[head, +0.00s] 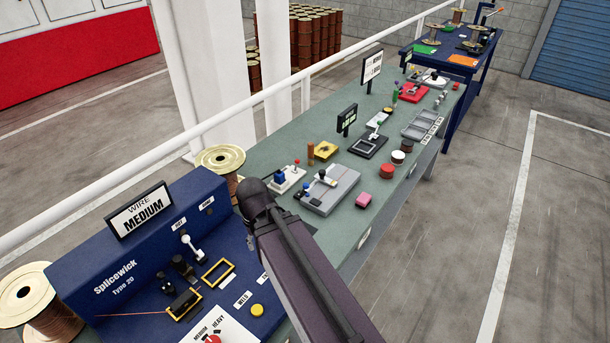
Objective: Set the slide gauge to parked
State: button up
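A grey flat block with a raised bar and small dark knobs (340,197) lies on the green bench, just right of my arm. It looks like the slide gauge, but its markings are too small to read, so I cannot tell its setting. A dark square device with a small upright lever (368,147) stands farther back on the bench. My arm crosses the lower middle of the head view, over the bench's near edge, and hides part of it. My gripper does not show.
A blue Splicewick machine (75,258) with levers and a yellow button fills the lower left. Red, white and pink items (387,171) lie along the green bench's right edge (398,212). A white rail (100,200) runs behind. The floor at right is clear.

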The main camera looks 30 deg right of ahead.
aim_at(320, 177)
jog(key=u, duration=0.9)
jog(key=i, duration=0.3)
jog(key=z, duration=3.25)
jog(key=i, duration=0.1)
jog(key=u, duration=1.4)
